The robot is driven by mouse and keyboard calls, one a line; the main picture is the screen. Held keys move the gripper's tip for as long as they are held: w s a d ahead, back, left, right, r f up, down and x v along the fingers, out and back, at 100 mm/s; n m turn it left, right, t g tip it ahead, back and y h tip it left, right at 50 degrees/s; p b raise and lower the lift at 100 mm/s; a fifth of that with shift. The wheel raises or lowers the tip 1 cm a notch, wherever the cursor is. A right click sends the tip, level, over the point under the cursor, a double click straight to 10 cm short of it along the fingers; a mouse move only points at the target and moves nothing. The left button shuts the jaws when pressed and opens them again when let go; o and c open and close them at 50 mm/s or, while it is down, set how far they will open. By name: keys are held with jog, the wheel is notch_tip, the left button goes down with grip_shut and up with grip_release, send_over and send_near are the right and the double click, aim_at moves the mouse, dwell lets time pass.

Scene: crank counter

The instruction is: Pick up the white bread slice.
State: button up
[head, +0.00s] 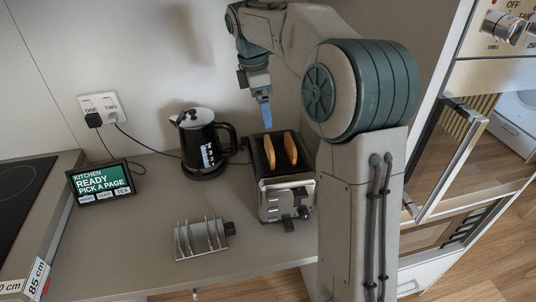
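Two bread slices stand upright in the slots of a black and steel toaster (285,203): a left slice (269,153) and a right slice (290,148). Their top edges show above the slots, and both look golden tan. No plainly white slice shows. My gripper (266,122) hangs above the back of the toaster, fingers down, apart from both slices. Its blue fingers overlap from this side, so I cannot tell how far apart they are. Nothing shows between them.
A metal rack (203,240) with upright dividers stands front left of the toaster. A black kettle (205,146) stands behind left. A small screen (101,183) and a hob (22,195) are at the left. Counter between screen and rack is clear. A tall oven unit stands right.

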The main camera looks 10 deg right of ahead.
aim_at(269, 142)
jog(key=f, duration=0.5)
jog(key=d+f, duration=0.1)
jog(key=f, duration=0.2)
jog(key=shift+w+d, duration=0.1)
jog(key=shift+d+f+p, duration=0.15)
jog(key=shift+f+p, duration=0.15)
jog(key=shift+f, duration=1.15)
jog(key=shift+d+f+p, duration=0.15)
jog(key=shift+f+p, duration=0.15)
jog(key=shift+f, duration=1.15)
jog(key=c, duration=0.4)
